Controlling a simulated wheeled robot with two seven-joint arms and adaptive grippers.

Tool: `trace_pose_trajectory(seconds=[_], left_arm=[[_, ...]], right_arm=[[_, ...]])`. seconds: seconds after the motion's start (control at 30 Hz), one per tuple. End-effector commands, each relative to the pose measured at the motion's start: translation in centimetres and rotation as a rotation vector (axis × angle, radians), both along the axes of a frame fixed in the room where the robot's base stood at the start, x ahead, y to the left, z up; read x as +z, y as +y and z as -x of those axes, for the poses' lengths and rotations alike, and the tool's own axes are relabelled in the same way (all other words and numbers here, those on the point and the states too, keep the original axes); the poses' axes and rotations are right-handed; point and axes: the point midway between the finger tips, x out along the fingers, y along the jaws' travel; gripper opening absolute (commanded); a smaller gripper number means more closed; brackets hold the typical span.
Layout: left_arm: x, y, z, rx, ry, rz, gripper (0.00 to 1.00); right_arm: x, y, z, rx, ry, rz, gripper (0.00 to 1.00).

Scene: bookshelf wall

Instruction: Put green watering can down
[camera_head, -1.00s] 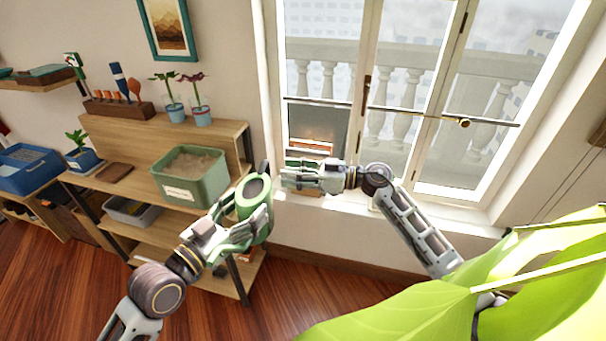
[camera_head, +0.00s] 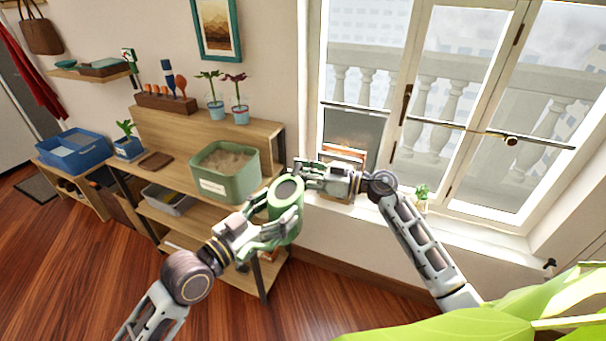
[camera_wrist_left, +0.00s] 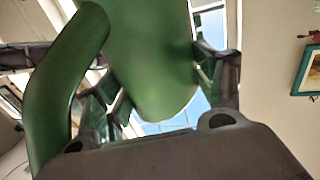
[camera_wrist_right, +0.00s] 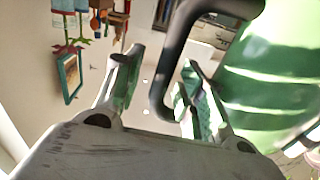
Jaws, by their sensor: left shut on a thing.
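The green watering can (camera_head: 284,212) is held in the air in front of the shelf's right end. My left gripper (camera_head: 270,232) is shut on the can's body, which fills the middle of the left wrist view (camera_wrist_left: 150,60). My right gripper (camera_head: 308,176) is just right of the can's top in the head view. In the right wrist view its fingers (camera_wrist_right: 158,92) stand apart, with the can's dark handle (camera_wrist_right: 168,58) between or just in front of them; I cannot tell whether they touch it. The can's green body (camera_wrist_right: 265,80) is at the right there.
A wooden shelf (camera_head: 190,145) stands along the wall, with a green sand-filled planter (camera_head: 225,185), potted plants and a tool rack (camera_head: 165,103) on it. A blue bin (camera_head: 72,150) stands farther left. The window sill (camera_head: 460,235) is at right. Large leaves (camera_head: 470,325) cover the lower right corner.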

Motion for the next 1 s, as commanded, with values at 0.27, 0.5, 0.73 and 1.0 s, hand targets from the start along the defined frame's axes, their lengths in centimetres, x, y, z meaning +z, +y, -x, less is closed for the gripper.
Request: trace_pose_trajectory(seconds=[0.27,0.5,0.73,1.0], left_arm=[[0.32,0.01,0.01,0.0,-0.006,0.004,0.13],[0.32,0.01,0.01,0.0,-0.006,0.004,0.13],[0.32,0.01,0.01,0.0,-0.006,0.004,0.13],[0.19,0.0,0.01,0.0,-0.004,0.002,0.94]], right_arm=[[0.02,-0.01,0.01,0.0,0.0,0.0,0.24],[0.02,-0.02,0.01,0.0,0.0,0.0,0.0],[0.02,-0.02,0.01,0.0,0.0,0.0,0.0],[0.28,-0.01,0.0,0.0,0.0,-0.005,0.0]])
